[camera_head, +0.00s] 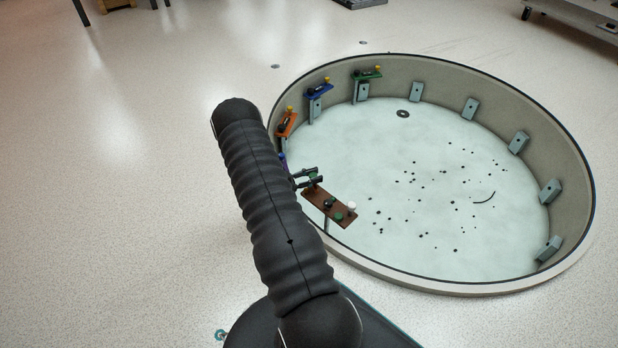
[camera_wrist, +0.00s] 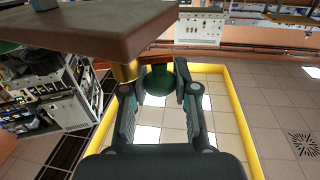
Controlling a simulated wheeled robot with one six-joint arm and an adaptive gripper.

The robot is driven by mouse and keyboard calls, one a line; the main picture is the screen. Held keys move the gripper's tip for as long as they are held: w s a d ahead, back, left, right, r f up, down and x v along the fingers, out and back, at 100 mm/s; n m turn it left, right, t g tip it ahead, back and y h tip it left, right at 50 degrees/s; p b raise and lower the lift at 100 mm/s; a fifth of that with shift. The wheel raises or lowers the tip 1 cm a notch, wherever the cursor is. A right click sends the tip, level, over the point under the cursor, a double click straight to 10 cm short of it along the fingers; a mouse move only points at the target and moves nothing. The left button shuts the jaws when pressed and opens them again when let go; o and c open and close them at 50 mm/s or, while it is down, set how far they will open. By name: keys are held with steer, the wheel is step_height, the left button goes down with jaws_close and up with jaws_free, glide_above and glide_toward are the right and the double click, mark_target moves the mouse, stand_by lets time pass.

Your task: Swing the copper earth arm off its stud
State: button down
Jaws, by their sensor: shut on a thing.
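A brass-coloured post (camera_wrist: 125,72) stands beside the knob, close to the left finger. The board carries a white knob (camera_head: 351,206), a green knob (camera_head: 338,216) and a small black part. I cannot pick out the copper earth arm or its stud for certain.
The pit's raised rim (camera_head: 470,291) surrounds the board. Orange (camera_head: 288,122), blue (camera_head: 318,90) and green (camera_head: 367,73) brackets line the pit's left and back wall. Several grey blocks sit along the right wall. Small dark bits and a black ring (camera_head: 403,114) lie on its pale floor.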

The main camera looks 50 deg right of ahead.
steer(key=shift+s+d+m+g+y, duration=0.4)
steer(key=shift+s+m+g+y, duration=0.25)
steer(key=shift+m+g+y, duration=1.25)
steer(key=shift+s+d+m+g+y, duration=0.4)
steer(key=shift+s+m+g+y, duration=0.25)
steer(key=shift+m+g+y, duration=1.15)
steer(key=shift+s+d+m+g+y, duration=0.55)
steer(key=shift+m+g+y, duration=0.75)
steer(key=shift+y, duration=1.1)
steer(key=shift+s+a, duration=0.15)
steer(key=c, duration=0.9)
jaws_free()
steer(key=shift+o, duration=0.2)
steer(key=shift+r, duration=0.1)
step_height(320, 180, up, 10)
steer(key=shift+c, duration=0.2)
